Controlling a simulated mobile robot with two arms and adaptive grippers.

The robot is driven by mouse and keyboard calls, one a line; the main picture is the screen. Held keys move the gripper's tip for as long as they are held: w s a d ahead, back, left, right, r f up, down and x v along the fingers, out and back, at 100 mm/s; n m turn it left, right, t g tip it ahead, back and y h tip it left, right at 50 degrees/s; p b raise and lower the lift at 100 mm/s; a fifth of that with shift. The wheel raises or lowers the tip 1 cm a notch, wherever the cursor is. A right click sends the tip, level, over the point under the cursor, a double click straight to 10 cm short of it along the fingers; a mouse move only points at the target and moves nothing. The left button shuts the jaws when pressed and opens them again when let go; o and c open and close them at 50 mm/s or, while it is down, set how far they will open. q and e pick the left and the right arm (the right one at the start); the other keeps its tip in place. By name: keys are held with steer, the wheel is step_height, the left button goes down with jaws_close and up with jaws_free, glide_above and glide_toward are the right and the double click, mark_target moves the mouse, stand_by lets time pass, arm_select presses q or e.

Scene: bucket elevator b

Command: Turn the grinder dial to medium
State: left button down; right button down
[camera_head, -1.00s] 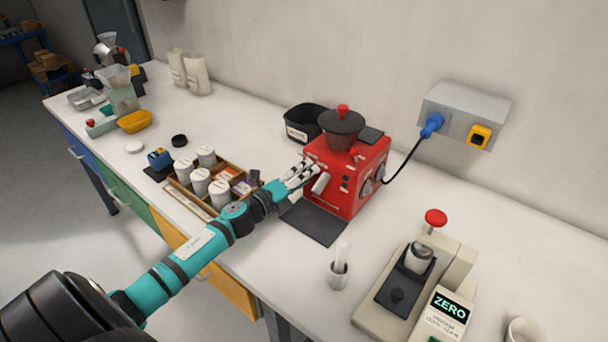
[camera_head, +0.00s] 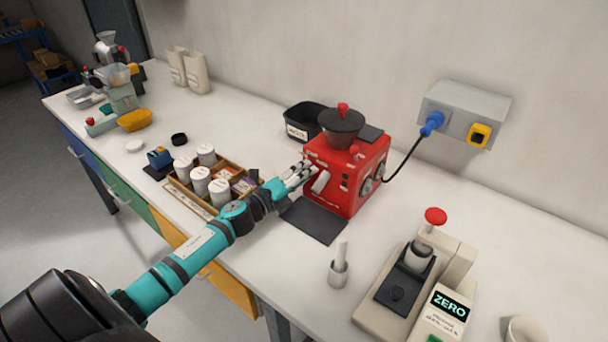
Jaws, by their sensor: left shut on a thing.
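The red grinder (camera_head: 349,203) stands upright on the bench near the wall, with a dark hopper (camera_head: 342,127) on top. Round silver dials (camera_head: 366,187) show on its right-hand side; their settings are too small to read. A pale spout-like part (camera_head: 321,183) sticks out of its front. My left gripper (camera_head: 308,171) is at the upper left of the grinder's front face, shut on a small part there. The fingers hide that part, so I cannot tell whether it is a dial. My right gripper is not in view.
A black mat (camera_head: 314,221) lies before the grinder. A wooden tray (camera_head: 196,203) with several white jars is close under my left forearm. A black bin (camera_head: 301,121) stands behind.

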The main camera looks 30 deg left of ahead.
arm_select(q)
steer(key=shift+f+n+t+y+p, duration=0.1)
steer(key=shift+n+t+y+p, duration=0.2)
steer(key=shift+n, duration=2.6)
steer(key=shift+n+t+y+p, duration=0.1)
steer(key=shift+n+t, duration=0.3)
steer(key=shift+n, duration=2.5)
steer(key=c, duration=0.9)
jaws_free()
steer(key=shift+c, duration=0.2)
steer(key=shift+s, duration=0.1)
steer(key=s+a+f, duration=0.1)
steer(key=s, duration=1)
steer(key=shift+s+a, duration=0.3)
steer(key=shift+s, duration=0.1)
